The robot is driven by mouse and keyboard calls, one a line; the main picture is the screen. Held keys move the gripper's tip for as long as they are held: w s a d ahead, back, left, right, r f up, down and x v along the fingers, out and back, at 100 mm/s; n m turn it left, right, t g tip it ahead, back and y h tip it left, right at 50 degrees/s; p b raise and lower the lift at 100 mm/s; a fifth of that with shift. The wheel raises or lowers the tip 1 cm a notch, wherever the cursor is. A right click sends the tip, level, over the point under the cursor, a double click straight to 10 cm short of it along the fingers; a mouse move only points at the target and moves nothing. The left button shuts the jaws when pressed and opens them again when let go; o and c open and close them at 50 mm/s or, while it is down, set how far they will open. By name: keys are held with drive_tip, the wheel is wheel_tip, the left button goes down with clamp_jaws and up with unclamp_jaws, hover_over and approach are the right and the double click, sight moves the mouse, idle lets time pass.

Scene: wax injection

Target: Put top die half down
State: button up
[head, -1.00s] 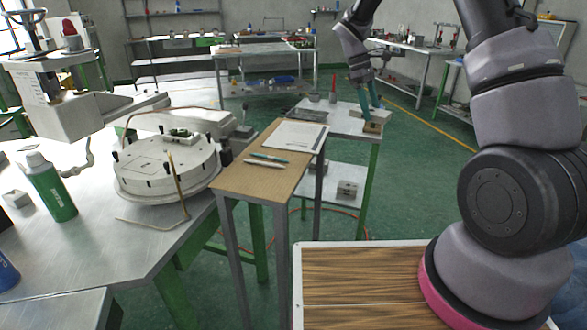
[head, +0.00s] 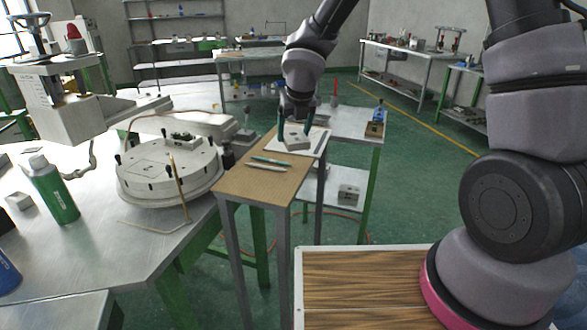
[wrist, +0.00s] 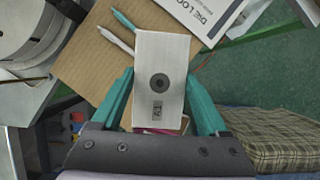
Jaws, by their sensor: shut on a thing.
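The top die half, a pale grey metal block (head: 297,138), is held by my gripper (head: 294,130) over the far part of the narrow wooden-topped table (head: 240,184). In the wrist view the block (wrist: 162,52) shows a flat face with a dark round hole and a small marking. The teal fingers of my gripper (wrist: 160,85) are shut on its two sides. In the head view the block is in front of the printed sheet; I cannot tell whether it touches anything below.
A teal pen (head: 271,160) and a white pen (head: 265,168) lie on the wooden top. A metal table (head: 350,122) behind holds a brown piece with a blue part (head: 376,126). A round white turntable (head: 165,170) stands left. The near wooden top is clear.

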sight(298, 139)
drive_tip(key=shift+f, duration=4.25)
drive_tip(key=shift+f, duration=0.15)
drive_tip(key=shift+f, duration=0.35)
drive_tip(key=shift+f, duration=0.1)
drive_tip(key=o, duration=1.6)
drive_tip(key=shift+r, duration=0.7)
drive_tip(key=v, duration=1.1)
drive_tip(key=shift+s+d+r, duration=0.15)
drive_tip(key=shift+d+r, duration=0.05)
drive_tip(key=shift+r, duration=0.2)
